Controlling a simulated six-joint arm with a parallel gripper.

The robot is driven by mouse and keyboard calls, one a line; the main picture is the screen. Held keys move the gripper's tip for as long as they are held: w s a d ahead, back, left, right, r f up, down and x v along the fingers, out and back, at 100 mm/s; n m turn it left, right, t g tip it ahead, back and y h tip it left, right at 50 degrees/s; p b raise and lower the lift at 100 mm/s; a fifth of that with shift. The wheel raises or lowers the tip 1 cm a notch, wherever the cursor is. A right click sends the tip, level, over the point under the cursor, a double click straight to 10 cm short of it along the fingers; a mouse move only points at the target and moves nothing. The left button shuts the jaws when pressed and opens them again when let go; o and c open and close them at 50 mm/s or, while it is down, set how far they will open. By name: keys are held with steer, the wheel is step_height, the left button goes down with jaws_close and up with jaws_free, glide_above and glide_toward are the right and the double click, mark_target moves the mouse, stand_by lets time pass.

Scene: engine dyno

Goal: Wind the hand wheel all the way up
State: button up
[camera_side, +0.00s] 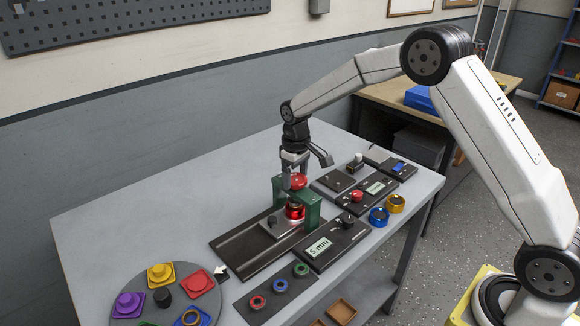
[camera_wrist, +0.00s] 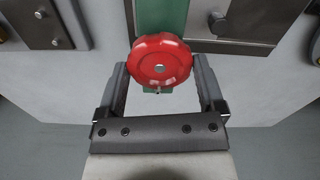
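The red round hand wheel (camera_side: 298,181) tops a green upright frame (camera_side: 313,208) on a dark base. My gripper (camera_side: 304,169) is above and around the wheel, fingers spread; in the wrist view my gripper (camera_wrist: 160,68) shows open, with the fingertips close to the wheel's sides. In the side view one finger stands clear of the wheel. A glowing red ring-shaped piece (camera_side: 295,210) sits under the frame. A display (camera_side: 319,248) in front reads 5 mm.
A dark rail (camera_side: 240,252) runs left of the frame. A panel with coloured rings (camera_side: 280,286) and a round tray of coloured pieces (camera_side: 140,298) are at the front. Control boxes (camera_side: 365,192) and blue and gold rings (camera_side: 379,216) stand right. The table's back left is clear.

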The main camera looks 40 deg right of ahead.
mark_target(296, 178)
steer(key=shift+o, duration=0.5)
steer(key=shift+r, duration=0.1)
steer(key=shift+r, duration=3.85)
steer(key=s+a+f+m+t, duration=0.1)
steer(key=s+f, duration=0.1)
steer(key=s, duration=1)
steer(key=s+a+f+m+t, duration=0.1)
steer(key=s+f, duration=0.2)
steer(key=s, duration=1)
steer(key=shift+t, duration=0.3)
